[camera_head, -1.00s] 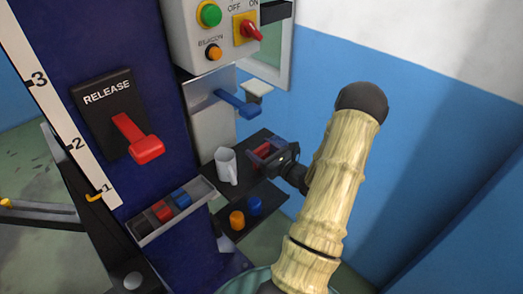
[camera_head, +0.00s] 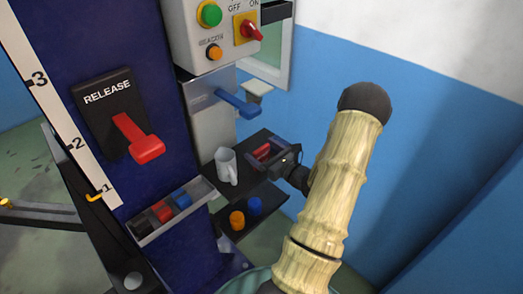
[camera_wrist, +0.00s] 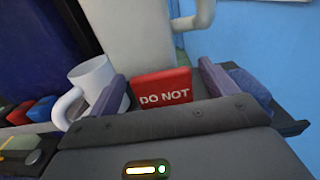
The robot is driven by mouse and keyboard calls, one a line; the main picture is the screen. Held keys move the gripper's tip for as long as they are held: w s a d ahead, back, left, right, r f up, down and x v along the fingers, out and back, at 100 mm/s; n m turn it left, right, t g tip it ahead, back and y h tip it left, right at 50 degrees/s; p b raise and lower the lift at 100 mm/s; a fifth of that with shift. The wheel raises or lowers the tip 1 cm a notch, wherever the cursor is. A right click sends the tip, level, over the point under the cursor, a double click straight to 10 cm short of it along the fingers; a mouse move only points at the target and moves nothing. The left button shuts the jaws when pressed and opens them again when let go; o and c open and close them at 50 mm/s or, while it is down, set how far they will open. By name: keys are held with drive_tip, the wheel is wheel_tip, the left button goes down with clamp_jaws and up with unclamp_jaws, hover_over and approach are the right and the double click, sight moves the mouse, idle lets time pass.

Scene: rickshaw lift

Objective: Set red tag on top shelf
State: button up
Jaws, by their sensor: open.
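The red tag (camera_wrist: 162,90), lettered "DO NOT", stands on the dark upper shelf (camera_head: 250,181), next to a white mug. It also shows as a small red patch in the head view (camera_head: 263,151). My gripper (camera_wrist: 162,73) is open. Its two purple fingers are on either side of the tag, with a gap visible on each side in the wrist view. The gripper also shows at the right part of the shelf in the head view (camera_head: 272,154). The tag's lower part is hidden behind the gripper body.
The white mug (camera_head: 226,166) stands left of the tag, close to my left finger. A lower shelf holds an orange cylinder (camera_head: 237,220) and a blue cylinder (camera_head: 255,206). A blue lever (camera_head: 238,103) juts out above the upper shelf. A blue wall (camera_head: 420,130) is at the right.

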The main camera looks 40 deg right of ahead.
drive_tip(key=s+b, duration=0.1)
drive_tip(key=s, duration=1)
drive_tip(key=shift+d, duration=0.35)
drive_tip(key=shift+s+d, duration=0.1)
drive_tip(key=shift+d, duration=0.05)
